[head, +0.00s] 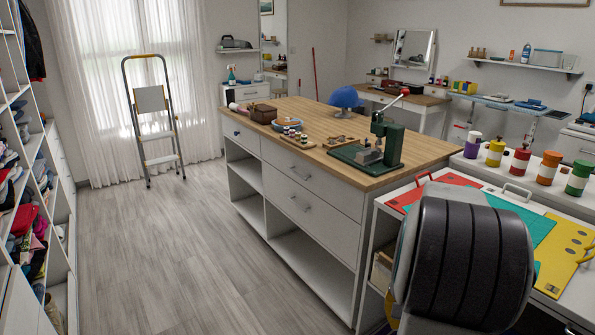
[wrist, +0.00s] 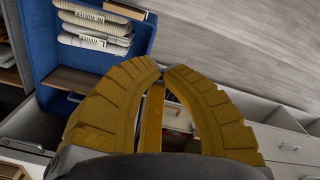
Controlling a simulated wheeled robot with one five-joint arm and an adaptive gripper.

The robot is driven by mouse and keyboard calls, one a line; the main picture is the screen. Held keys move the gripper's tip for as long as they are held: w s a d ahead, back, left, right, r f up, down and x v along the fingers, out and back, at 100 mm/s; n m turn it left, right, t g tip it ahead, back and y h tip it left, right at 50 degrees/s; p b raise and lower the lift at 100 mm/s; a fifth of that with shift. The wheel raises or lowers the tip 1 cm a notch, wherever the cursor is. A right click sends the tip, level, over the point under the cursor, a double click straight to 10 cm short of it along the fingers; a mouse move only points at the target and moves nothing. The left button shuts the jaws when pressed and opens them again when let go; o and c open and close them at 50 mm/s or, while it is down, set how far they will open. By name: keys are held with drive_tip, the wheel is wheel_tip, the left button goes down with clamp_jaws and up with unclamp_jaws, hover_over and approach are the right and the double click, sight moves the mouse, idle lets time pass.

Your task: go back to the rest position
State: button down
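My gripper (wrist: 164,70) shows in the wrist view as two ribbed yellow-brown fingers. Their tips come together, and I see nothing held between them. In the head view the fingers are out of sight; a dark ribbed part of my arm fills the lower right.
A wood-topped island (head: 330,130) with drawers and open cubbies stands mid-room. A white unit with coloured boards (head: 475,205) is close at right. Shelving with clothes (head: 25,215) lines the left. The grey floor (head: 150,240) between is clear; a stepladder (head: 152,120) stands at the back. A blue bin (wrist: 45,45) holds folded cloth.

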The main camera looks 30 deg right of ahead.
drive_tip(key=a+r+n+t+p, duration=0.1)
drive_tip(key=a+r+n+p, duration=0.4)
drive_tip(key=a+r, duration=0.3)
drive_tip(key=s+a+r+n+t+p, duration=0.1)
drive_tip(key=a+r+n+p, duration=0.4)
drive_tip(key=a, duration=1.1)
wheel_tip(320, 180, up, 3)
drive_tip(key=shift+s+r+t+p, duration=0.2)
drive_tip(key=shift+t+p, duration=0.1)
drive_tip(key=shift+t, duration=0.5)
